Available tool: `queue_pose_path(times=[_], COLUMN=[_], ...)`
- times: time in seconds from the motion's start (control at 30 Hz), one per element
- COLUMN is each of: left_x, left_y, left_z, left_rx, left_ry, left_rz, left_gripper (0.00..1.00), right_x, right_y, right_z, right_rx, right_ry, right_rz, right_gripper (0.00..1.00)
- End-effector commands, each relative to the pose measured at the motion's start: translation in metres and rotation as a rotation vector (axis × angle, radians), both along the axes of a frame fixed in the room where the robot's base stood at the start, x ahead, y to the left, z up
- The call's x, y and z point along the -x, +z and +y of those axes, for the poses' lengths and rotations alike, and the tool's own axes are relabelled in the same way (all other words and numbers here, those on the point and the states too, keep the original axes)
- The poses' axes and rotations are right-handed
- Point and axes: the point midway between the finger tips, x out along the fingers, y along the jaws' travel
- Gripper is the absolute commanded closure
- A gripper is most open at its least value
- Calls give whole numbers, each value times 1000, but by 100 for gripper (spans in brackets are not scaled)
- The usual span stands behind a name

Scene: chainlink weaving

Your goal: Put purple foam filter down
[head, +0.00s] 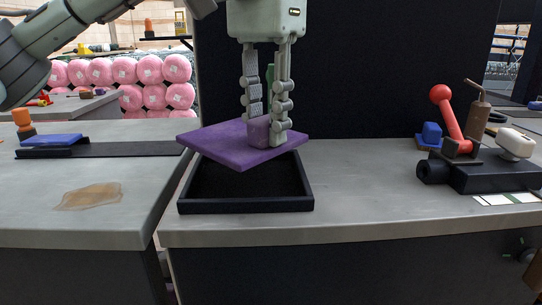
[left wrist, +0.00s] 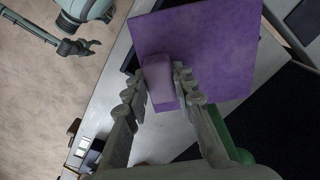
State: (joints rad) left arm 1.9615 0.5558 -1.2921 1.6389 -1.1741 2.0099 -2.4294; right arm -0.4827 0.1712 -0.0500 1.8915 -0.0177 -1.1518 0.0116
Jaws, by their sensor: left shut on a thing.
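The purple foam filter (head: 215,142) is a flat square slab with a purple block-shaped grip on top. My left gripper (head: 265,135) points down and is shut on that block. The filter hangs over a black open tray (head: 245,207) on the grey worktop, turned at an angle to the tray's sides. It hides the tray's back part. In the left wrist view the filter (left wrist: 215,50) shows beyond my left fingers (left wrist: 160,90). My right gripper (left wrist: 78,47) shows small at the top left of the left wrist view, away from the filter; its jaw state is unclear.
A black fixture with a red-knobbed lever (head: 446,110) stands on the worktop at right. A blue block (head: 431,133) is beside it. A dark panel (head: 350,70) rises behind. The left table (head: 130,215) holds a blue pad (head: 52,140) and a brownish patch (head: 92,196).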

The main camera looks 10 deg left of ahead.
Motion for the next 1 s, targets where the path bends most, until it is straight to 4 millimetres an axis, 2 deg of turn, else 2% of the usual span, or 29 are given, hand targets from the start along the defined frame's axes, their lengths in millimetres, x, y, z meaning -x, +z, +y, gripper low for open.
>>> queue_pose_path(times=[0.13, 0.4, 0.87, 0.9, 1.0], left_x=[-4, -4, -4, -4, -4], left_y=[-8, -43, -50, -48, -48], left_z=[-7, -7, -6, -6, -6], left_rx=[0, 0, 0, 0, 0], left_ry=[0, -1, 0, 1, 1], left_rz=[0, 0, -1, -1, -1], left_gripper=[100, 100, 100, 70, 58], right_x=[-1, -2, -3, -3, -3], right_y=[3, 20, 25, 27, 27], right_z=[0, -2, -1, -1, -1], right_rx=[3, 13, 14, 14, 14], right_ry=[0, 1, 0, 0, 0], right_rz=[-1, -12, -14, -16, -15], right_gripper=[50, 50, 50, 50, 50])
